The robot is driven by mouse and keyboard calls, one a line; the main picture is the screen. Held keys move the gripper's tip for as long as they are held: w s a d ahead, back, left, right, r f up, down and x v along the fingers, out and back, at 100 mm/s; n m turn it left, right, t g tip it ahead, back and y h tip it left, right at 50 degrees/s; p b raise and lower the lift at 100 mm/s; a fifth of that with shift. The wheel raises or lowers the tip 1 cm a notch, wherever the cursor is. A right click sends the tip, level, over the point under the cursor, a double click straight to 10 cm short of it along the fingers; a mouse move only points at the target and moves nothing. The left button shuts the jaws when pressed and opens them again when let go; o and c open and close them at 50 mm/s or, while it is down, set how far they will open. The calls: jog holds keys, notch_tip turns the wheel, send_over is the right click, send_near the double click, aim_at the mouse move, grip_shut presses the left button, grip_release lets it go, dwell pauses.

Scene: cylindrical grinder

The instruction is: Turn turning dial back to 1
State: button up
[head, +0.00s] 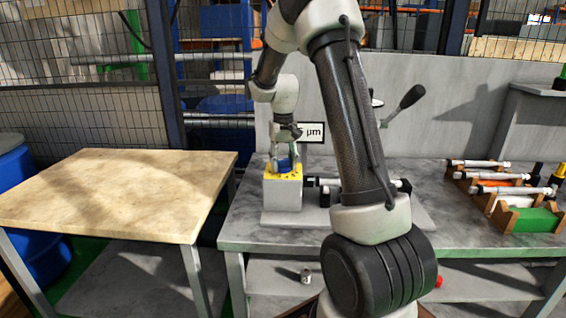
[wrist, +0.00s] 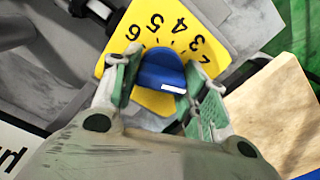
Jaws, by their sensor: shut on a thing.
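The turning dial is a blue knob (wrist: 160,68) with a white mark near its lower right side. In the head view the blue dial (head: 285,164) is on top of a grey block with a yellow top (head: 283,176). My gripper (wrist: 162,85) is shut on the dial, with one green-padded finger on each side; in the head view it reaches down from above (head: 285,158). I cannot tell which numeral the white mark points to.
The grey block (head: 283,196) stands on a grey bench (head: 245,232), with a white shaft fixture (head: 398,186) to its right. A wooden table (head: 110,190) on the left is bare. Racks with several shafts (head: 527,216) stand at the right. A black-knobbed lever (head: 410,97) juts from the machine behind.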

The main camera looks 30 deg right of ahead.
jog(key=shift+m, duration=0.6)
jog(key=o, duration=1)
notch_tip(320, 180, up, 12)
dwell(0.5)
